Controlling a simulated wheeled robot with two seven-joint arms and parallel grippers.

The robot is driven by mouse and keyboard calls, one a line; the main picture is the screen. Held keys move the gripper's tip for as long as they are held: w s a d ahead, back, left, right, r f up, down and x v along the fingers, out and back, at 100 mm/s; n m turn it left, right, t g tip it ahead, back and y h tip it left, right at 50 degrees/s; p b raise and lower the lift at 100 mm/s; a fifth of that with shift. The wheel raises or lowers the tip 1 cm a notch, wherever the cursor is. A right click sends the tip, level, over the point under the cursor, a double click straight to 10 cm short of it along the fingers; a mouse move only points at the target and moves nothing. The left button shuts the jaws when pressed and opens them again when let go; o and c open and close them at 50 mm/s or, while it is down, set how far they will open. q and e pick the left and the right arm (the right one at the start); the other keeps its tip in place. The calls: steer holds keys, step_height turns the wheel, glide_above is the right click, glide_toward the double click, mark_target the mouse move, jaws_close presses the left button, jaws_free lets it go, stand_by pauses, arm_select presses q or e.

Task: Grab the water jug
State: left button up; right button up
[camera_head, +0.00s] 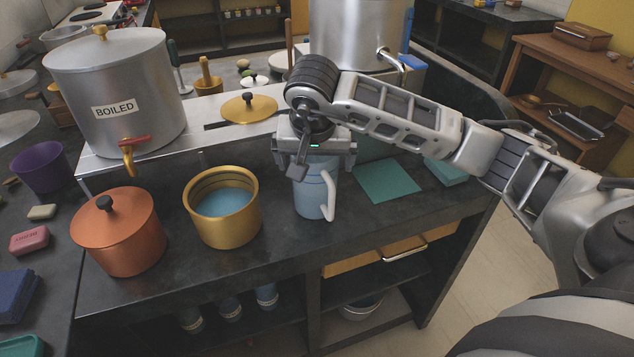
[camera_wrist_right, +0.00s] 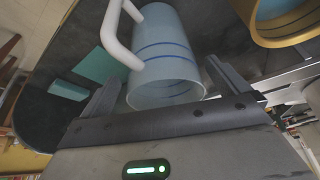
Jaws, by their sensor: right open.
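The water jug (camera_head: 308,195) is pale blue with a white handle (camera_head: 328,195) on its right side, and it stands upright on the dark counter. In the right wrist view the jug (camera_wrist_right: 165,50) shows blue lines around its wall, and its white handle (camera_wrist_right: 118,38) is at the left. My right gripper (camera_head: 317,160) is above the jug at its rim, with the jaws apart. In the right wrist view the gripper (camera_wrist_right: 163,78) has one finger on each side of the jug. The head view hides part of the jug's top behind the gripper. My left gripper is not in view.
A gold pot (camera_head: 225,232) of blue liquid stands left of the jug. A copper lidded pot (camera_head: 118,240) is farther left. A large steel canister labelled BOILED (camera_head: 110,75) stands behind. A green cloth (camera_head: 386,180) lies flat to the jug's right.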

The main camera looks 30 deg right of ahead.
steer(key=shift+x, duration=1.6)
steer(key=shift+a, duration=0.1)
steer(key=c, duration=1.1)
steer(key=shift+w+r, duration=0.1)
steer(key=shift+c, duration=1.2)
steer(key=shift+r, duration=0.1)
